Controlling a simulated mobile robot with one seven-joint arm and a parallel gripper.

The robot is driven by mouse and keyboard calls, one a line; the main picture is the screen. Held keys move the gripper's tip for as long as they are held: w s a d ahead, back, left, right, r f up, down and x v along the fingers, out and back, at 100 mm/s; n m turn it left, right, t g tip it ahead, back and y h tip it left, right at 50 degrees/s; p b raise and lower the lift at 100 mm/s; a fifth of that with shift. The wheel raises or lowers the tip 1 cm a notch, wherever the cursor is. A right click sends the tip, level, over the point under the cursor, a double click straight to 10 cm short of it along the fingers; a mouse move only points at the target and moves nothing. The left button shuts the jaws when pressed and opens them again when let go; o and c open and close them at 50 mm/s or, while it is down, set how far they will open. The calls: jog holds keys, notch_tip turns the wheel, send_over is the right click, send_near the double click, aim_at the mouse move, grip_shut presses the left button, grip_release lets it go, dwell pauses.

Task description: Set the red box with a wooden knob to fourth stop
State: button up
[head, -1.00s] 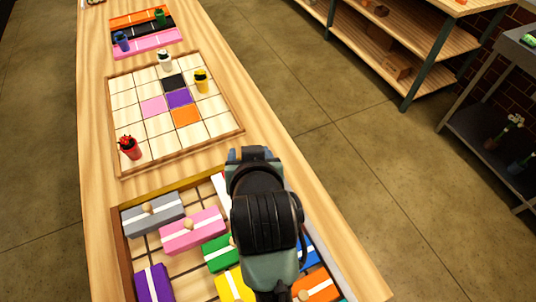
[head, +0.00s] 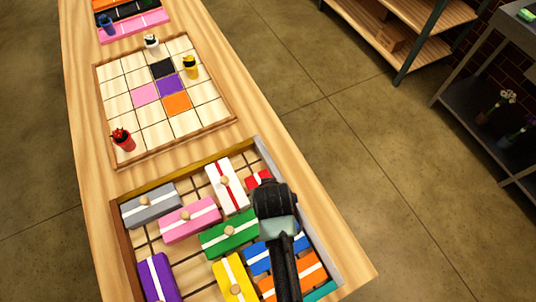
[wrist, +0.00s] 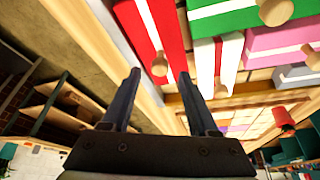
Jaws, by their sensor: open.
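The red box with a white stripe and a wooden knob (wrist: 147,22) shows at the top middle of the wrist view. In the head view only a small red part of it (head: 256,179) shows, in the upper right of the framed tray (head: 123,250); my arm covers the rest. My gripper (wrist: 159,76) is open, and it also shows in the head view (head: 272,198) above the tray's right side. In the wrist view the knob (wrist: 160,66) appears between the fingertips; I cannot tell how far it is from them. No stop marks are readable.
A white box with a red stripe (head: 221,195) lies left of the red box, and a green one (head: 228,236) below. Blue (head: 259,263), orange, yellow, pink, grey and purple boxes crowd the tray. A tile grid board (head: 122,102) with small pots lies beyond.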

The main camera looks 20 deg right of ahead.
jog(key=shift+x, duration=1.35)
grip_shut()
dwell(0.5)
